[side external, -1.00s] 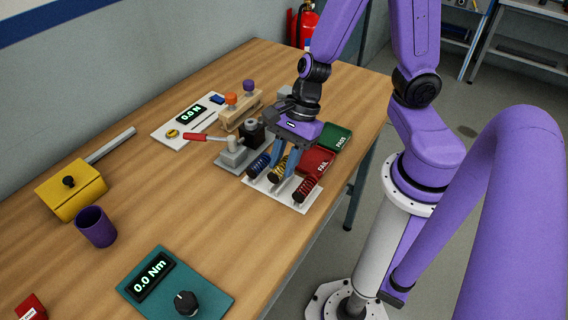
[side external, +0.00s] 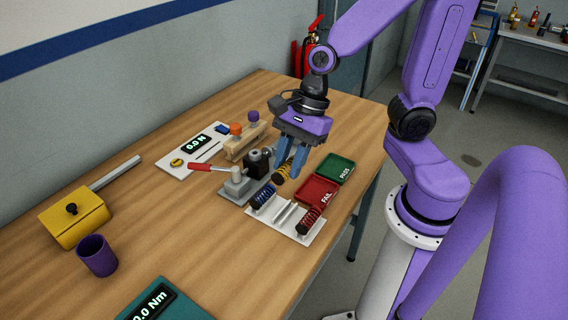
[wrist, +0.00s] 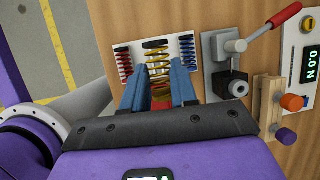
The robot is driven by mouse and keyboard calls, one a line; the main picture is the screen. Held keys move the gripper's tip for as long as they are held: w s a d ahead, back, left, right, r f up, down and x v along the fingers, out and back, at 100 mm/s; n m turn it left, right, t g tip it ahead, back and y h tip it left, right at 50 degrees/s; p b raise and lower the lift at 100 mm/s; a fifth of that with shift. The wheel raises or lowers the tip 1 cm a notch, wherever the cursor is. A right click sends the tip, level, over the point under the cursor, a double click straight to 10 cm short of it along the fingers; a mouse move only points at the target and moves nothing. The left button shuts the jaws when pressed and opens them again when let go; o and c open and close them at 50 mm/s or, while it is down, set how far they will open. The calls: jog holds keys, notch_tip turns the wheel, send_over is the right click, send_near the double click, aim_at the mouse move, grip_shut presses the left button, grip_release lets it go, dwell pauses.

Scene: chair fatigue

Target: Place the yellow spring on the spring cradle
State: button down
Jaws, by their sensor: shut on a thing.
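The yellow spring (side external: 281,175) is held between the fingers of my gripper (side external: 292,172), above the white rack (side external: 261,216). In the wrist view the yellow spring (wrist: 156,57) extends out past my fingertips (wrist: 159,85). The blue spring (side external: 263,197) and the red spring (side external: 307,221) lie on the rack, with a bare middle slot between them. A grey fixture with a red-handled clamp (side external: 237,183) and a black cylinder stands just left of the spring. I cannot tell for certain which part is the spring cradle.
The red FAIL tray (side external: 317,190) and green PASS tray (side external: 336,168) lie right of my gripper. A wooden block with orange and purple knobs (side external: 245,140) stands behind the clamp, beside a 0.0 N gauge plate (side external: 178,158).

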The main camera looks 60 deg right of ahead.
jog(key=d+r+t, duration=0.2)
jog(key=d+r, duration=0.2)
jog(key=d, duration=0.9)
jog(key=shift+w+d+f, duration=0.4)
jog(key=shift+w+f, duration=1.2)
jog(key=shift+w, duration=0.55)
jog(key=shift+w+d+f, duration=0.45)
jog(key=shift+w+f, duration=1.15)
jog(key=shift+w, duration=0.5)
jog(key=shift+w+d+f, duration=0.4)
jog(key=shift+w+f, duration=1.2)
jog(key=shift+w, duration=0.55)
jog(key=shift+f, duration=1.55)
jog(key=shift+f, duration=0.15)
jog(key=c, duration=0.9)
grip_release()
jog(key=shift+f, duration=0.1)
